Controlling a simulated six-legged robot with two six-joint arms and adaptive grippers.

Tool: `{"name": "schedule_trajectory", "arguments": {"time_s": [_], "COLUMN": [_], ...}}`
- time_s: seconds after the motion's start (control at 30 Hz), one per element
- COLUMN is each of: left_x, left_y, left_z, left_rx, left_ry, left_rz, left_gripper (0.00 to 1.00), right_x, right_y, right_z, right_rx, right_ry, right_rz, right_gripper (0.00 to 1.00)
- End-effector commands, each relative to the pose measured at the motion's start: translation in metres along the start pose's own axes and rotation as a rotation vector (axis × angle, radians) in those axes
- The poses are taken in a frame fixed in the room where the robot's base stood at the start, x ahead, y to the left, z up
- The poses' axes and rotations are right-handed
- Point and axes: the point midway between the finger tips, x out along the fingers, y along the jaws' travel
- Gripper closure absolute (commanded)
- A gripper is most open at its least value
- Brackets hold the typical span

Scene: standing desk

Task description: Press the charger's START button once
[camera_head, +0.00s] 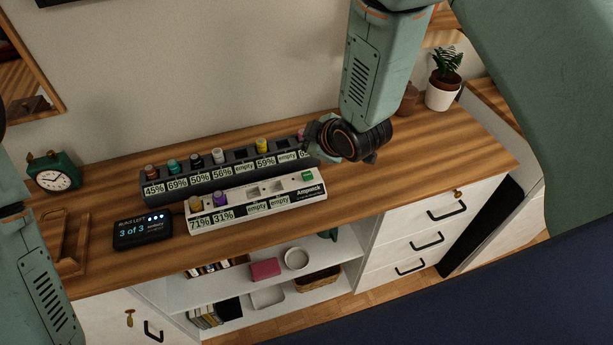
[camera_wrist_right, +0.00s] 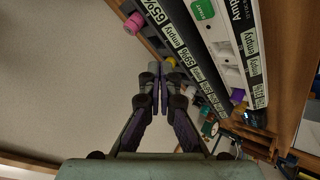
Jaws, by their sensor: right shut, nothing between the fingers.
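The white Ampack charger (camera_head: 257,203) lies on the wooden desk, with batteries in its two left slots, labelled 71% and 31%, and two slots labelled empty. Its green START button (camera_head: 307,176) is at its right end; the button also shows at the top of the right wrist view (camera_wrist_right: 202,9). My right gripper (camera_head: 345,145) is above the desk near the right end of the dark rack, behind and right of the button, apart from it. In the right wrist view its fingers (camera_wrist_right: 155,75) are together and empty. My left arm shows at the lower left; its gripper is out of view.
A dark battery rack (camera_head: 222,176) with several batteries stands behind the charger. A small black display (camera_head: 143,231) reading "3 of 3" is to its left. A green clock (camera_head: 54,173) stands far left, a potted plant (camera_head: 443,88) far right. The desk right of the charger is clear.

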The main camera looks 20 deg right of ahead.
Motion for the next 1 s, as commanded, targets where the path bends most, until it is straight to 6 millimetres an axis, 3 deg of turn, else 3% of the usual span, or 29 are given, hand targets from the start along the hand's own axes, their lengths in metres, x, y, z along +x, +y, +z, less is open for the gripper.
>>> {"name": "schedule_trajectory", "arguments": {"time_s": [0.5,1.0], "left_x": [0.054,0.059], "left_y": [0.0,0.0], "left_z": [0.0,0.0], "left_rx": [0.0,0.0], "left_ry": [0.0,0.0], "left_rz": [0.0,0.0], "left_gripper": [1.0,1.0], "right_x": [0.046,0.051], "right_y": [-0.032,-0.035], "right_z": [0.034,0.037], "right_rx": [0.001,0.001], "right_ry": [0.001,0.001], "right_rz": [0.0,0.001], "right_gripper": [1.0,1.0]}}
